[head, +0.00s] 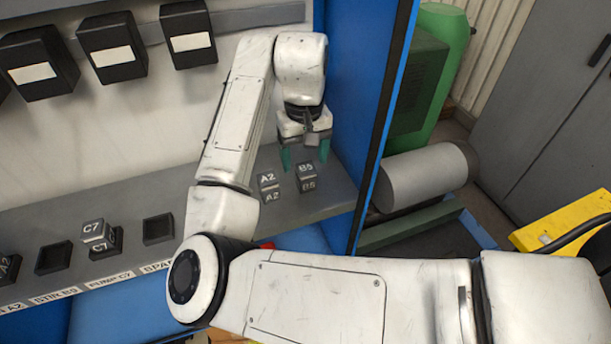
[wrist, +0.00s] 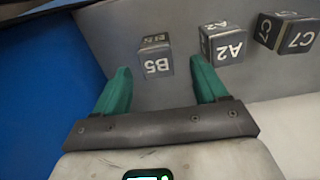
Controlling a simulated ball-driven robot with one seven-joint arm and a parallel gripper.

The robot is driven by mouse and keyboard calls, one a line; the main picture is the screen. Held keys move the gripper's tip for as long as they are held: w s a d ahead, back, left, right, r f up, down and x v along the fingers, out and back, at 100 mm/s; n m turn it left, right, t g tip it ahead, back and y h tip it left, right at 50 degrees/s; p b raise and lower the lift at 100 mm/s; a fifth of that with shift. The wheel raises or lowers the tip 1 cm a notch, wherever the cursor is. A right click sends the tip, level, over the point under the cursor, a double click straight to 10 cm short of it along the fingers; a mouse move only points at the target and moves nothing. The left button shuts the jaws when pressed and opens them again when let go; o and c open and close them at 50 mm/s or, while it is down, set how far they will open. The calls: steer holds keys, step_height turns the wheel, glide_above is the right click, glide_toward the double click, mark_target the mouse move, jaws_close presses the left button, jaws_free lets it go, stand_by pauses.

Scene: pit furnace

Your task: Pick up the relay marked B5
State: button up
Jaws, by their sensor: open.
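The relay marked B5 (head: 307,177) is a small dark grey cube with white lettering. It stands on the grey shelf at the right end of the blue cabinet. My gripper (head: 305,157) is above and just behind it in the head view, with green fingers apart and nothing between them. In the wrist view the B5 relay (wrist: 155,57) shows upside down beyond the fingertips, roughly in line with the gap of my open gripper (wrist: 162,82). The fingers do not appear to touch it.
The relay A2 (head: 269,187) stands close left of B5, near one finger's line in the wrist view (wrist: 222,43). The blue cabinet wall (head: 372,110) rises close right.

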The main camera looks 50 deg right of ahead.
mark_target(306, 167)
steer(key=shift+s+d+f, duration=0.1)
steer(key=shift+d+f, duration=0.05)
steer(key=shift+f, duration=2.4)
steer(key=shift+c, duration=0.4)
steer(key=c, duration=1)
